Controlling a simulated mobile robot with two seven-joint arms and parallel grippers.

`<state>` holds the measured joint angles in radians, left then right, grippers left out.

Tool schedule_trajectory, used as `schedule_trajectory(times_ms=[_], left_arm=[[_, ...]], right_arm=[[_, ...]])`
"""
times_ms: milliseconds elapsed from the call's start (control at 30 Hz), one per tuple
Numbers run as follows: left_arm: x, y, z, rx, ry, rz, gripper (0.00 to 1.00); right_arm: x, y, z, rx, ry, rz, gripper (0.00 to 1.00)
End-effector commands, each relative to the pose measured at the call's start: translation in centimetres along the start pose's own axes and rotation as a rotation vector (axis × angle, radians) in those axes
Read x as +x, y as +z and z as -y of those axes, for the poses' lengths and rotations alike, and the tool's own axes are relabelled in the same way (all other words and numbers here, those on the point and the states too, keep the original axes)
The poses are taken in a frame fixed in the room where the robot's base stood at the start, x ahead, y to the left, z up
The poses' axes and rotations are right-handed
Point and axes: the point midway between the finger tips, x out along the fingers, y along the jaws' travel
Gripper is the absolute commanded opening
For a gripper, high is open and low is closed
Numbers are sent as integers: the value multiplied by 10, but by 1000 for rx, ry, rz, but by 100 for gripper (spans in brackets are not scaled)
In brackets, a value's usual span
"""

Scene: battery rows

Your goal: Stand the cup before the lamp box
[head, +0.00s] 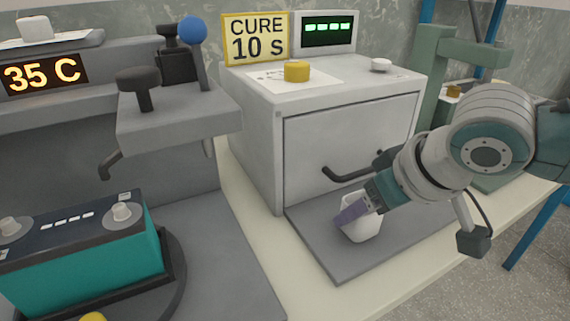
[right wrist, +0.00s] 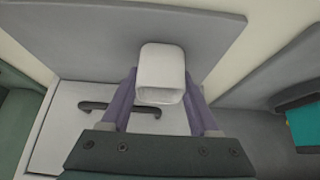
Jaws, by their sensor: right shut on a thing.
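The white cup (head: 364,228) is between the fingers of my right gripper (head: 352,212), which is shut on it. The cup looks roughly upright over the grey plate (head: 335,262) in front of the lamp box (head: 340,145). I cannot tell whether its base touches the plate. In the right wrist view the cup (right wrist: 162,68) shows between the two purple fingers, with the box's dark handle (right wrist: 120,107) beyond. The lamp box has a closed grey front and a "CURE 10 S" sign (head: 256,38) on top. My left gripper is not in view.
At left, a teal battery (head: 90,262) sits on a dark holder beside a grey press with a blue ball lever (head: 193,30). The pale bench strip (head: 255,215) between is clear.

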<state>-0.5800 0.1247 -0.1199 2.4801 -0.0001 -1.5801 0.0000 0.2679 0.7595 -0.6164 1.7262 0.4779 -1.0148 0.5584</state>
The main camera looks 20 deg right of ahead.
Motion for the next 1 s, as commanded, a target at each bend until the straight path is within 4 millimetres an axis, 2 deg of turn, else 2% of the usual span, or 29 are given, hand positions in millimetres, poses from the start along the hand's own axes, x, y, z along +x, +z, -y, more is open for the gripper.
schedule_trajectory(times_ms=[367,400,633,867,1000], left_arm=[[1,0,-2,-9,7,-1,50],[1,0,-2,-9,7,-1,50],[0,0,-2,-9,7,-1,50],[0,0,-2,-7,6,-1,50],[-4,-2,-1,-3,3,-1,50]], right_arm=[[4,2,0,0,0,-1,0],[3,2,0,0,0,-2,65],[3,2,0,0,0,-1,91],[3,1,0,0,0,-1,92],[-7,-1,0,0,0,-1,92]])
